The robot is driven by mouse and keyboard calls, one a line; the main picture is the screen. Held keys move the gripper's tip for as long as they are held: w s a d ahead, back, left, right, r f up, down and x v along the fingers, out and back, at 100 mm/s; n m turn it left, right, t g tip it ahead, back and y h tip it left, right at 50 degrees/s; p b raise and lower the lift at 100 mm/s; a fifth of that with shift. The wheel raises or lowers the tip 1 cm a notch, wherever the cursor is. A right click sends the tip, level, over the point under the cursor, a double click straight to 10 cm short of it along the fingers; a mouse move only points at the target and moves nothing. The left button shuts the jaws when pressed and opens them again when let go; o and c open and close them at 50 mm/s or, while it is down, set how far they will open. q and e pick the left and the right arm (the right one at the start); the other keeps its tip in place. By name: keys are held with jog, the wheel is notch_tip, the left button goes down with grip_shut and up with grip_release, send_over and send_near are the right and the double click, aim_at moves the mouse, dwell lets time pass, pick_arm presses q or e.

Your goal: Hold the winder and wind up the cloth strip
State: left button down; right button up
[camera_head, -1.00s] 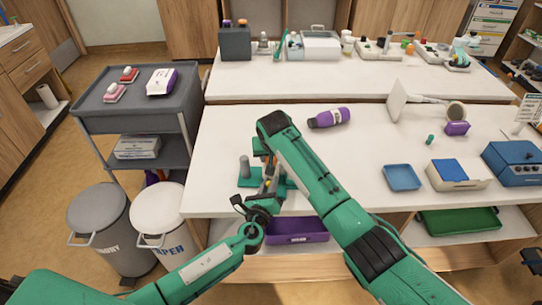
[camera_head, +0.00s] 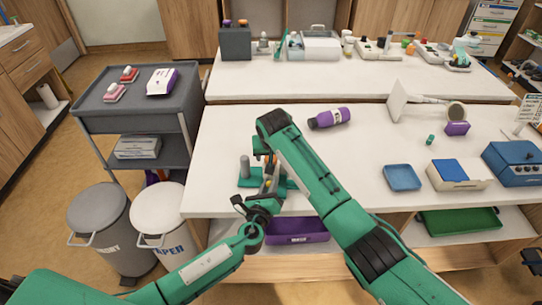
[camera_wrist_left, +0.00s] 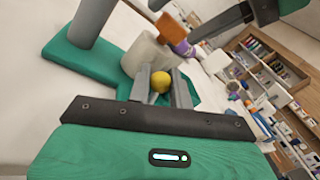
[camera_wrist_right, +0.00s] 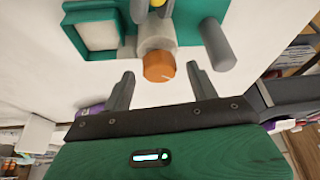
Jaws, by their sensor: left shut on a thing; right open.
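The winder has a green base (camera_head: 246,181) with an upright grey post (camera_head: 245,167), near the table's front edge. In the left wrist view it shows a pale roll (camera_wrist_left: 150,57), an orange knob (camera_wrist_left: 170,28) and a yellow ball (camera_wrist_left: 160,82). My left gripper (camera_wrist_left: 161,88) is shut on the yellow ball, one finger on each side. My right gripper (camera_wrist_right: 160,85) is open, with the orange knob (camera_wrist_right: 158,67) just ahead between its fingertips. In the head view my right arm hides the right gripper and part of the winder. I cannot make out a loose length of cloth strip.
A purple bottle (camera_head: 329,118) lies behind my right arm. A blue tray (camera_head: 402,178), a white box with a blue top (camera_head: 457,175) and a blue device (camera_head: 516,163) stand to the right. A purple bin (camera_head: 297,230) sits below the tabletop. A grey cart (camera_head: 140,100) stands left.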

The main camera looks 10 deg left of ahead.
jog(key=v, duration=1.1)
jog(key=w+f+n, duration=0.1)
jog(key=f, duration=0.2)
jog(key=w+a+f+n+y, duration=0.1)
jog(key=w+f+n, duration=0.1)
jog(key=f, duration=0.2)
jog(key=w+f+n, duration=0.1)
jog(key=f, duration=0.3)
jog(key=shift+w+a+n+g+y, duration=0.2)
jog(key=shift+n+g+y, duration=0.1)
jog(key=shift+g, duration=0.1)
jog(key=shift+c, duration=0.2)
jog(key=c, duration=1)
jog(key=shift+o, duration=0.2)
jog(key=shift+s, duration=0.1)
